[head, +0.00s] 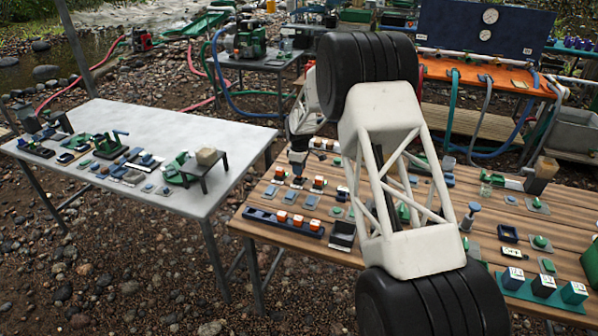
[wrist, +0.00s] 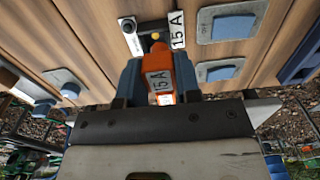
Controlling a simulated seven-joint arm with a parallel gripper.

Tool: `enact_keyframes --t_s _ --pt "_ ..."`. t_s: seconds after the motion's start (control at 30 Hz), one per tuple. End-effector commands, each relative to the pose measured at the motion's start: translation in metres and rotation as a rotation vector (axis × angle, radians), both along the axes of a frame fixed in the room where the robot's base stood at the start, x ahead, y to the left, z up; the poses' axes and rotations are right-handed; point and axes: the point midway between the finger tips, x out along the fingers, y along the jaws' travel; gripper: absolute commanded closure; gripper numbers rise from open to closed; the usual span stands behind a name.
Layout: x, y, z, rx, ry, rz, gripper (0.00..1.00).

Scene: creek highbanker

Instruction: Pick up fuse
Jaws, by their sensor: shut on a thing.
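My gripper (wrist: 159,84) is shut on an orange fuse (wrist: 158,62) marked "15 A" in the wrist view. The fuse sits between two blue fingertips, with its lower part hidden by the gripper body. A small plate with a "15 A" label (wrist: 178,29) lies just beyond the fuse on the wooden table. I cannot tell whether the fuse touches the table or its holder. In the head view my gripper (head: 297,174) is low over the left back part of the wooden table, partly behind my arm. The held fuse is not clear there.
Several orange-topped fuses stand in a blue rack (head: 284,222) at the wooden table's (head: 262,238) front left. Grey plates with blue pads (wrist: 228,24) lie near the gripper. A grey table (head: 110,118) with small parts stands left, across a gap.

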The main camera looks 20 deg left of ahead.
Motion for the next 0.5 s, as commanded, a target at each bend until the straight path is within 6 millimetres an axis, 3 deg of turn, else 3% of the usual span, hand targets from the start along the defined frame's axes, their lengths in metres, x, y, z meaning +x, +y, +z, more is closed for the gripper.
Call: enact_keyframes --t_s 0.5 --pt "-0.060 -0.036 0.007 0.000 0.001 0.000 0.91"
